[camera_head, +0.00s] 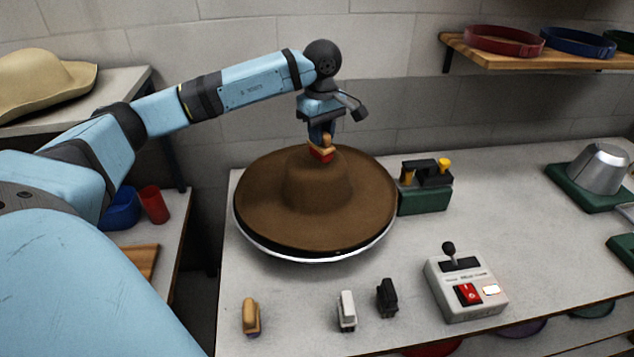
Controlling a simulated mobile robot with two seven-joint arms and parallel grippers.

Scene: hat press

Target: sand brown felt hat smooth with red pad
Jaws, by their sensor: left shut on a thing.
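The brown felt hat (318,193) lies brim down on a round base with a pale rim (318,258), on the light worktable. My left gripper (321,140) points down at the far side of the crown and is shut on the red pad (321,156), which has a tan handle. The pad is at the crown's upper back edge; I cannot tell whether it touches the felt. My right gripper is not in view.
A green device (424,195) stands right of the hat. In front are a tan-handled block (250,316), a white one (347,311), a black one (387,297) and a control box (465,289) with a lever and red switch. A metal form (602,169) stands far right.

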